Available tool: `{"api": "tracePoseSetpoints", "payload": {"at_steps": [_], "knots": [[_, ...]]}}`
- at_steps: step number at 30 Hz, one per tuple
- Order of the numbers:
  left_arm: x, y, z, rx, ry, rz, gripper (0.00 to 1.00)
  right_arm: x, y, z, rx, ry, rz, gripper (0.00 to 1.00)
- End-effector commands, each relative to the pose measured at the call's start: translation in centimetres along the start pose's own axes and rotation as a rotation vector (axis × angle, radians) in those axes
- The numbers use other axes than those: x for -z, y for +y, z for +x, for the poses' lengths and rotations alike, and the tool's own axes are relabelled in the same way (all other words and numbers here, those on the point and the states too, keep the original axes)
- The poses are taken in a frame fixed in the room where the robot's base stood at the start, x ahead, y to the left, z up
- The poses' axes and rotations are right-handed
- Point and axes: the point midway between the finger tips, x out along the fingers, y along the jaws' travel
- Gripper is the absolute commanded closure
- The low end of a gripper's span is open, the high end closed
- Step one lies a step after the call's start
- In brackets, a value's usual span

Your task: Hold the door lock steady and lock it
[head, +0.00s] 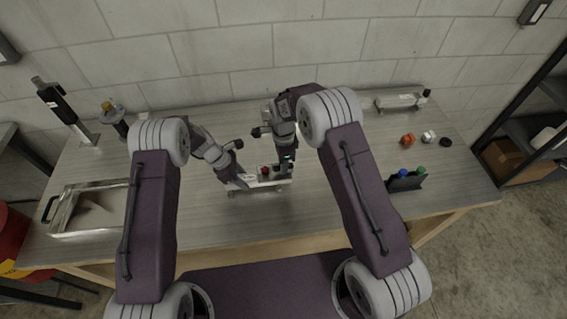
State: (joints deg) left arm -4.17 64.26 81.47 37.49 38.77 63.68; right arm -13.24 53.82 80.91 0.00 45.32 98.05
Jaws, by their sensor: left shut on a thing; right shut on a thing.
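The door lock, as I take it, is a pale metal bar-like unit (258,184) on the middle of the table, with small red and dark parts on top. My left gripper (232,177) is shut on its left end. My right gripper (285,165) comes down from behind and is shut at its right end, beside a small green spot. The fingers cover both ends of the unit, so the exact contact and the position of the lock's turning part cannot be told.
A similar metal unit with a black knob (400,101) stands at the back right. Orange, white and black knobs (408,139) lie near it. A black holder (405,182) with blue and green tops is at right. A metal tray (92,207) and a black upright device (60,103) are at left.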

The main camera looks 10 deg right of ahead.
Motion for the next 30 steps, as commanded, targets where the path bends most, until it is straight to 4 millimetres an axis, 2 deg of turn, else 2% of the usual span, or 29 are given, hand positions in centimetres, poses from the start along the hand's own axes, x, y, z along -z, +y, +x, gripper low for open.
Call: {"api": "tracePoseSetpoints", "payload": {"at_steps": [9, 24, 25, 27, 30], "knots": [[-0.11, -0.04, -0.01, 0.002, -0.001, 0.003, 1.00, -0.09, -0.08, -0.01, 0.003, -0.002, 0.093, 1.00], [-0.14, -0.07, 0.00, 0.003, -0.002, 0.003, 1.00, -0.10, -0.11, -0.02, 0.004, -0.002, 0.108, 1.00], [-0.14, -0.07, 0.00, 0.003, -0.002, 0.003, 1.00, -0.10, -0.11, -0.02, 0.004, -0.002, 0.108, 0.78], [-0.13, -0.06, -0.01, 0.002, -0.002, 0.002, 1.00, -0.09, -0.10, -0.02, 0.004, -0.002, 0.108, 0.62], [-0.11, -0.04, -0.01, 0.002, -0.002, 0.002, 1.00, -0.07, -0.08, -0.02, 0.003, -0.002, 0.107, 0.62]]}}
